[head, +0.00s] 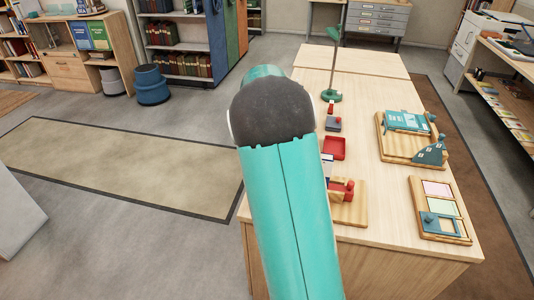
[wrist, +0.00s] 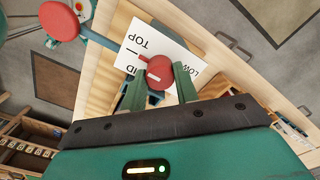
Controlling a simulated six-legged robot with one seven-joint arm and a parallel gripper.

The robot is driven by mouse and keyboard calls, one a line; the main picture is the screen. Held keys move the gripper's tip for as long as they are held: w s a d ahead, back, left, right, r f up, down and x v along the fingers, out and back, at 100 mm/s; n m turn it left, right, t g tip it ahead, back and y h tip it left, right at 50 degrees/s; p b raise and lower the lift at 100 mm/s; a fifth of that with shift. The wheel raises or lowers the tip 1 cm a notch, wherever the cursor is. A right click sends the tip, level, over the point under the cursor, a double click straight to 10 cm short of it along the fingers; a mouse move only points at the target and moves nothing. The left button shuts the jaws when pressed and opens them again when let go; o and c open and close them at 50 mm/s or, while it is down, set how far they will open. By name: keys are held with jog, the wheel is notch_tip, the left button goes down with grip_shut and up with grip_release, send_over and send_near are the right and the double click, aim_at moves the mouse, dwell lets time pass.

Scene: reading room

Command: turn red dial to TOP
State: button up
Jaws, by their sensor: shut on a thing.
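The red dial (wrist: 159,72) is round, with a short red tab on its upper left side in the wrist view. A white card (wrist: 165,40) lies beside it with the printed words TOP and LOW and a partly covered word ending in ID. The tab lies near the TOP end of the card; I cannot tell exactly which mark it meets. My gripper (wrist: 160,80) has its two green fingers on either side of the dial and is shut on it. In the head view my arm hides the gripper; red parts show on a wooden board (head: 352,215) beside it.
In the wrist view a larger red disc (wrist: 60,20) with a blue-grey bar sits close by at upper left.

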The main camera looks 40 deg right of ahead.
dwell(0.3)
jog(key=o, duration=1)
notch_tip(320, 180, up, 14)
jog(key=shift+f, duration=0.1)
